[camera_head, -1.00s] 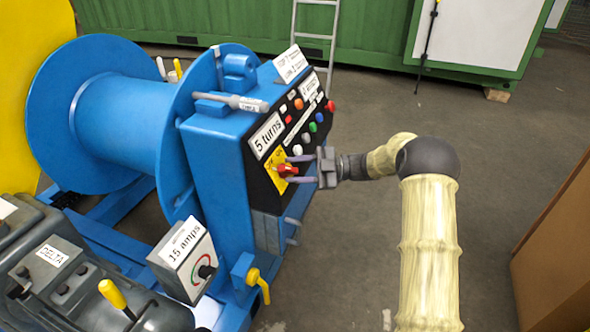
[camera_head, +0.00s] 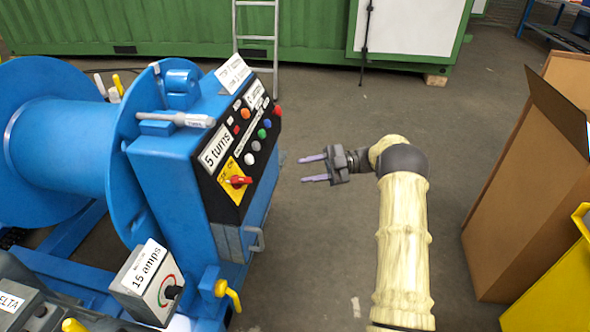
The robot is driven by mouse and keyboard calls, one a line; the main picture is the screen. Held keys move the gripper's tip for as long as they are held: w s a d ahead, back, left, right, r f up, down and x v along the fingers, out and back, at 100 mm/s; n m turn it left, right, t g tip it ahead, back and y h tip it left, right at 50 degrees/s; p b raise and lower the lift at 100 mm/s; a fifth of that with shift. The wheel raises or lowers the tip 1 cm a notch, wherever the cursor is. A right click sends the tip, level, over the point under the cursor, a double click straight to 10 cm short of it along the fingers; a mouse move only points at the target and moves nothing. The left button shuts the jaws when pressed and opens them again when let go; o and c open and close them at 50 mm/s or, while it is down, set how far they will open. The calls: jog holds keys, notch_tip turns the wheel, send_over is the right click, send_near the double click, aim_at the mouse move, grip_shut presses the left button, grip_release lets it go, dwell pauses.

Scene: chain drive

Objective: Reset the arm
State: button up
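My gripper (camera_head: 314,168) is open and empty, in the middle of the view, with its two purple fingers pointing left. It is in free air to the right of the blue machine's control panel (camera_head: 262,140), apart from it. My arm, in a pale yellow sleeve with a dark joint, reaches up from the bottom right and bends left. The red rotary switch (camera_head: 238,181) on its yellow plate faces the gripper across a gap.
The blue winch machine (camera_head: 165,160) with its drum fills the left. A ladder (camera_head: 256,40) leans by the green container (camera_head: 140,27). A cardboard box (camera_head: 520,200) and a yellow bin (camera_head: 555,285) stand at right. The grey floor between is clear.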

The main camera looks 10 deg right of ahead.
dwell(0.5)
jog(key=w+a+r+m+t+h, duration=0.4)
jog(key=w+r+m+t+h, duration=0.2)
jog(key=w+r+m+t, duration=0.5)
jog(key=s+d+f+m+g+h, duration=0.15)
jog(key=s+f+m+h, duration=0.3)
jog(key=s, duration=0.85)
jog(key=s+d+f+m+g+h, duration=0.1)
jog(key=s+f+m+g+h, duration=0.4)
jog(key=s, duration=0.8)
jog(key=s+d+f+m+h, duration=0.1)
jog(key=s+f+m+h, duration=0.35)
jog(key=s, duration=0.95)
notch_tip(320, 180, up, 37)
jog(key=m+y+p, duration=0.1)
jog(key=y+p, duration=0.1)
jog(key=p, duration=3.2)
jog(key=shift+d+f+m+p, duration=0.15)
jog(key=shift+m+p, duration=0.25)
